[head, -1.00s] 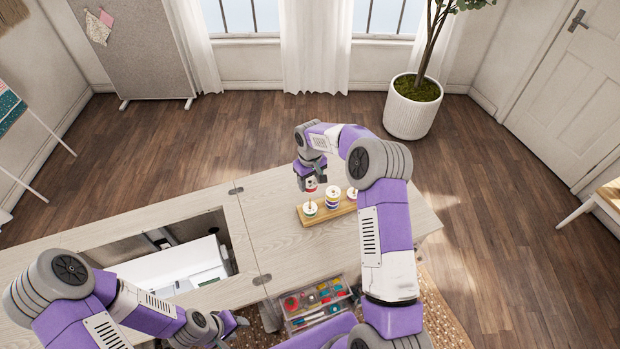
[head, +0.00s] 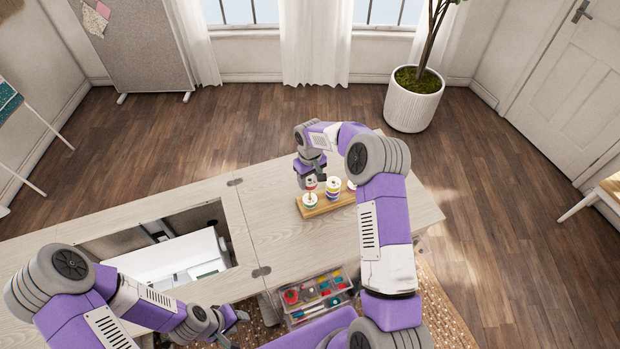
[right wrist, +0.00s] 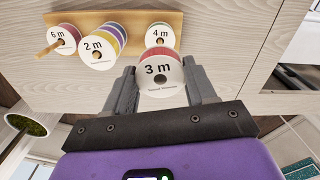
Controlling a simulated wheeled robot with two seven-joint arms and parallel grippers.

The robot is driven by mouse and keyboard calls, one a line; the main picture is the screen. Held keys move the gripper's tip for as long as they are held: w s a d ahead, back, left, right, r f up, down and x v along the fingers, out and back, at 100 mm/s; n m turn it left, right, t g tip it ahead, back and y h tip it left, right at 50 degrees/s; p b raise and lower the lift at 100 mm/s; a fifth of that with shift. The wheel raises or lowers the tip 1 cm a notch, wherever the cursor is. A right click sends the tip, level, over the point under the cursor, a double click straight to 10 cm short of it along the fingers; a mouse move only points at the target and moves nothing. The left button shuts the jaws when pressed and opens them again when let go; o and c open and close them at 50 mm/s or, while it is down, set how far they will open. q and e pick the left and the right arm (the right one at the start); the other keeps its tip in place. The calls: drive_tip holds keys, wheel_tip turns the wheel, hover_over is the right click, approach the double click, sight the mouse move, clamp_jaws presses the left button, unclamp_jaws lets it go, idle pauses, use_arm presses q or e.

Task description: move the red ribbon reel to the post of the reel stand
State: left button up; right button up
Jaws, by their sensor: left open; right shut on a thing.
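The red ribbon reel (right wrist: 160,70) has a white face marked "3 m" and a red-pink edge. My right gripper (right wrist: 162,84) is shut on it, with one finger on each side. In the head view, my right gripper (head: 310,178) holds it over the left end of the wooden reel stand (head: 340,200). The stand also shows in the right wrist view (right wrist: 120,18). A "4 m" reel (right wrist: 160,36) sits on the stand close to the held reel; whether the two touch I cannot tell. My left gripper (head: 236,322) is open and empty by the table's front edge.
A tray of sewing things (head: 315,292) is at the table's front. A white machine (head: 170,262) lies in the cabinet opening.

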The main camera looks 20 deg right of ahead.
drive_tip(key=shift+f, duration=0.2)
drive_tip(key=shift+f+b, duration=0.6)
drive_tip(key=shift+b, duration=0.05)
drive_tip(key=shift+f+b, duration=1.05)
drive_tip(key=shift+f, duration=0.45)
drive_tip(key=o, duration=1.1)
wheel_tip(320, 180, up, 8)
drive_tip(key=shift+f, duration=0.2)
